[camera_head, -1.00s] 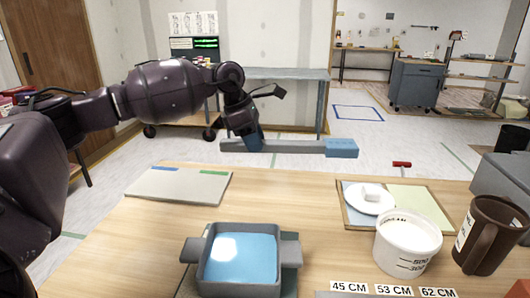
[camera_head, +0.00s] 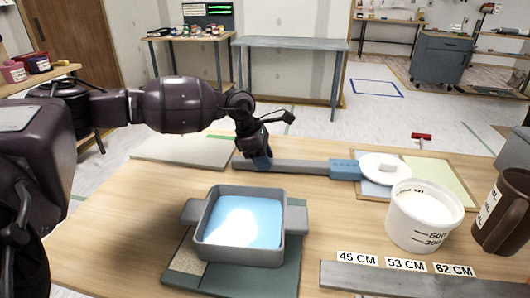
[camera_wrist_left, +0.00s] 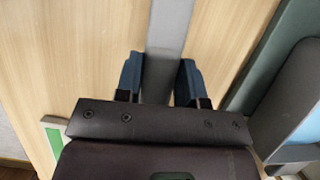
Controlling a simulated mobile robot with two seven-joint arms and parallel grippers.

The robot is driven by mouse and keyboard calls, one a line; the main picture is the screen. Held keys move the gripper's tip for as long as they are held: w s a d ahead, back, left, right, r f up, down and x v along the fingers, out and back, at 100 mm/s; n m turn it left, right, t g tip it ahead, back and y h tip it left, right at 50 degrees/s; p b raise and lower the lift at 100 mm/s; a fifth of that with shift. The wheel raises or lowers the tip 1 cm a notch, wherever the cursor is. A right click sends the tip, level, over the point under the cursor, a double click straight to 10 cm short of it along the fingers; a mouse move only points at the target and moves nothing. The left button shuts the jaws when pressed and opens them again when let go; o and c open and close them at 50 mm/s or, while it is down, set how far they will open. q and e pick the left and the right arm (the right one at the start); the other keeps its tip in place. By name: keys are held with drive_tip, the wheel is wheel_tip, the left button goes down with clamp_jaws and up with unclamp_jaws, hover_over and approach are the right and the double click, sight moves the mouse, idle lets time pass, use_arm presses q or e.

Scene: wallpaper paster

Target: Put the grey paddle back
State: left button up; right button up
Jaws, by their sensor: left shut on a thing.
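The grey paddle (camera_head: 300,166) is a long flat grey bar with a blue block at its right end. My left gripper (camera_head: 262,163) is shut on it near its left end. The paddle lies about level across the far part of the table, its blue end beside the white plate (camera_head: 372,171). I cannot tell whether it touches the table. In the left wrist view, the grey bar (camera_wrist_left: 168,25) runs between the two blue fingers of the left gripper (camera_wrist_left: 160,78), over light wood. My right gripper is not in view.
A grey tray of blue liquid (camera_head: 198,237) stands on a green mat (camera_head: 262,283). A pale board (camera_head: 180,150) lies at the back left. A white tub (camera_head: 420,220), a brown mug (camera_head: 503,215) and a ruler (camera_head: 400,279) are at the right. Bare wood lies front left.

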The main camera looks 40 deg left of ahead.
use_arm(q)
drive_tip(key=shift+f, duration=0.15)
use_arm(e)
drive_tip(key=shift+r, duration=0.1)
use_arm(q)
drive_tip(key=o, duration=1)
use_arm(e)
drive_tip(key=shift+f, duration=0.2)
use_arm(q)
drive_tip(key=shift+f, duration=0.25)
drive_tip(key=p+v, duration=0.1)
drive_tip(key=v, duration=0.3)
drive_tip(key=shift+r, duration=0.2)
drive_tip(key=p+v, duration=0.2)
drive_tip(key=v, duration=0.4)
drive_tip(key=shift+s+a+r, duration=0.1)
drive_tip(key=shift+a+r, duration=0.05)
drive_tip(key=shift+a, duration=0.1)
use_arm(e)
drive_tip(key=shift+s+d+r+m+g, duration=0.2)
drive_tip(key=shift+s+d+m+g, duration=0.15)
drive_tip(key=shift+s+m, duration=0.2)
